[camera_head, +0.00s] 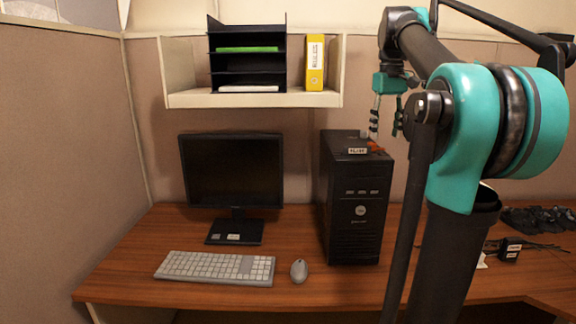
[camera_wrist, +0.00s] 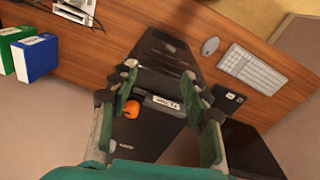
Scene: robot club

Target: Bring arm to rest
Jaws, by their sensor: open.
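My gripper (camera_head: 385,132) hangs at the end of my teal and black arm, above the black computer tower (camera_head: 360,215) on the desk. In the wrist view my gripper (camera_wrist: 160,76) has its two green-padded fingers spread apart, with nothing held between them. The top of the tower (camera_wrist: 150,135) lies below the fingers. A small orange object (camera_head: 376,147) rests on the tower top; it also shows in the wrist view (camera_wrist: 132,109), close to one finger. A white-labelled dark object (camera_head: 357,151) is beside it. Part of the desk is hidden behind my arm.
A monitor (camera_head: 231,170), keyboard (camera_head: 215,267) and mouse (camera_head: 299,270) stand on the wooden desk (camera_head: 130,245). A wall shelf (camera_head: 185,99) holds a black tray rack (camera_head: 247,60) and a yellow binder (camera_head: 315,62). Blue (camera_wrist: 36,56) and green binders show in the wrist view.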

